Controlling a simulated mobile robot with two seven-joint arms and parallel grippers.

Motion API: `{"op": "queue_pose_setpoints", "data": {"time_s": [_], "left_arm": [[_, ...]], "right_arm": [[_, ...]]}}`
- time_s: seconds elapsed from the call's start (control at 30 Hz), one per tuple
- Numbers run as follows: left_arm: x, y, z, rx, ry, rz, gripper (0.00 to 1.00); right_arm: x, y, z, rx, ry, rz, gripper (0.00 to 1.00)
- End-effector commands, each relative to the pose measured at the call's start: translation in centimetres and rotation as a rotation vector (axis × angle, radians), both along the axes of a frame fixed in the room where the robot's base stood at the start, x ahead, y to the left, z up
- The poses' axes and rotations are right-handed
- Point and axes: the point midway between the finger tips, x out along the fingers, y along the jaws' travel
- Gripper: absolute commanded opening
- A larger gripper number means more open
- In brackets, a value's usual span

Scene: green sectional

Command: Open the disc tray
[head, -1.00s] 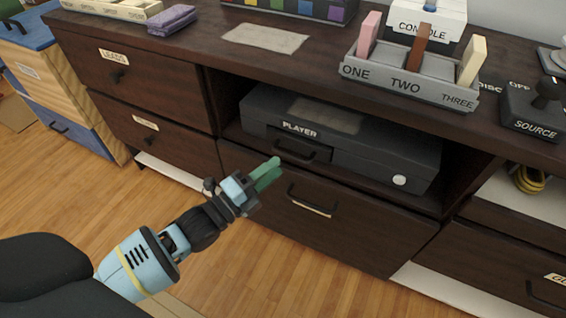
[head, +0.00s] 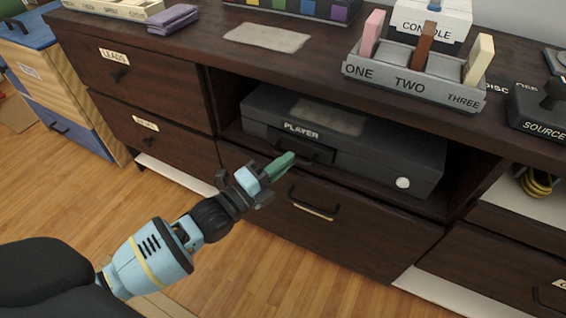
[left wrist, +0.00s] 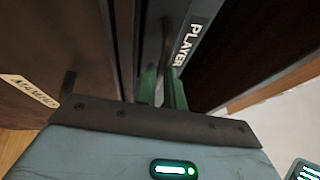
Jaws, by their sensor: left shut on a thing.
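The dark grey player (head: 375,152) sits in the open shelf of the dark wood cabinet, its label also showing in the left wrist view (left wrist: 192,42). Its disc tray front (head: 322,158) is at the left of its face, with a dark bar handle (head: 307,149). My left gripper (head: 285,162) has its green fingers at the handle's lower left. In the left wrist view the fingers (left wrist: 162,88) are close together around the dark handle bar, shut on it; the grip itself is partly hidden. Whether the tray stands out at all is hard to tell. My right gripper is not in view.
A drawer with its own handle (head: 314,204) lies just below the shelf. A grey rack (head: 410,85) with several coloured cards, a white console (head: 432,18) and a source switch box (head: 540,112) stand on the cabinet top. The wood floor in front is clear.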

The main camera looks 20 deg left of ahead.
Motion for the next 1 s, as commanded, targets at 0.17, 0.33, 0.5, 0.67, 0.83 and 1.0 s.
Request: {"op": "queue_pose_setpoints", "data": {"time_s": [0.17, 0.33, 0.5, 0.67, 0.83, 1.0], "left_arm": [[0.0, 0.0, 0.0, 0.0, 0.0, 0.0, 0.0], [-0.9, 0.0, 0.1, 0.001, 0.002, 0.0, 0.0], [-3.6, 0.1, 0.4, -0.001, 0.004, 0.0, 0.0], [-7.4, 0.2, 0.5, -0.001, 0.004, 0.001, 0.0], [-11.4, 0.4, 0.4, -0.001, 0.004, 0.001, 0.0], [-14.7, 0.5, 0.3, 0.0, 0.002, 0.001, 0.0]], "right_arm": [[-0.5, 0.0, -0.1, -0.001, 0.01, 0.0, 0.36], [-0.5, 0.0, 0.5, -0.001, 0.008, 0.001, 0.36], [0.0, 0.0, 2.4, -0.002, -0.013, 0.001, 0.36], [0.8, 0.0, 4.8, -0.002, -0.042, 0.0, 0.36], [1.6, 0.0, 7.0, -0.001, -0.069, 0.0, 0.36], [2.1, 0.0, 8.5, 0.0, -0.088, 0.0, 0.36]]}}
